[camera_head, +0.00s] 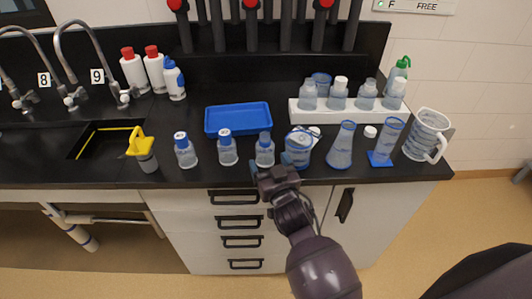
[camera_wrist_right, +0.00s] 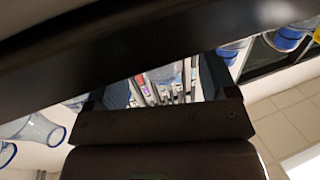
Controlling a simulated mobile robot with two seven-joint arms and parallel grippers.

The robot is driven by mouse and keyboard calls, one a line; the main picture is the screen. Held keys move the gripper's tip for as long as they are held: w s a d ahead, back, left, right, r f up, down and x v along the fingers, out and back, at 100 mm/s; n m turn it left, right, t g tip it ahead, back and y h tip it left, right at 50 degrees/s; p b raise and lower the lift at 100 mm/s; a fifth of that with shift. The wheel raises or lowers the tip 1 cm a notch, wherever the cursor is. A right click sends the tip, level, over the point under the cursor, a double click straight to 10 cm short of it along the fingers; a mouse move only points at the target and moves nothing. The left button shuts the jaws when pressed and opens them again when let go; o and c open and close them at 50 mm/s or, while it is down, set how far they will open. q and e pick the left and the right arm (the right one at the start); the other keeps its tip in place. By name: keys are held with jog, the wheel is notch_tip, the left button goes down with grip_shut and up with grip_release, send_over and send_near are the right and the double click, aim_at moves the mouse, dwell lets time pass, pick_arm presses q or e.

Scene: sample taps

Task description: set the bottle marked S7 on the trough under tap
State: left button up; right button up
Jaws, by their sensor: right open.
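Three clear bottles with blue-and-white caps stand in a row near the bench's front edge: a left one (camera_head: 187,153), a middle one (camera_head: 228,151) and a right one (camera_head: 264,152). Their markings are too small to read, so I cannot tell which is S7. A dark trough (camera_head: 88,150) with yellow edging is sunk in the bench at the left, near tap 9 (camera_head: 85,50); tap 8 (camera_head: 15,65) is further left. My right gripper (camera_head: 262,174) is open, just in front of the right bottle. It also shows in the wrist view (camera_wrist_right: 165,90). My left gripper is out of view.
A yellow-topped container (camera_head: 143,150) stands between trough and bottles. A blue tray (camera_head: 238,119) lies behind the bottles. A beaker (camera_head: 299,147), a flask (camera_head: 341,146), a cylinder (camera_head: 386,142) and a jug (camera_head: 427,136) crowd the right. A white rack (camera_head: 313,116) holds several bottles.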

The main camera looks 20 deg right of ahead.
jog(key=s, duration=0.6)
jog(key=s+d+f+g, duration=0.3)
jog(key=s+d+f, duration=0.3)
jog(key=f, duration=0.3)
jog(key=shift+s, duration=0.85)
jog(key=shift+o, duration=0.6)
jog(key=s+d+f+n+g, duration=0.1)
jog(key=s+d+f+g, duration=0.2)
jog(key=s, duration=0.6)
notch_tip(320, 180, down, 4)
jog(key=shift+s+d+r+g, duration=0.2)
jog(key=shift+s+d+g, duration=0.15)
jog(key=shift+d, duration=0.7)
jog(key=shift+w, duration=0.1)
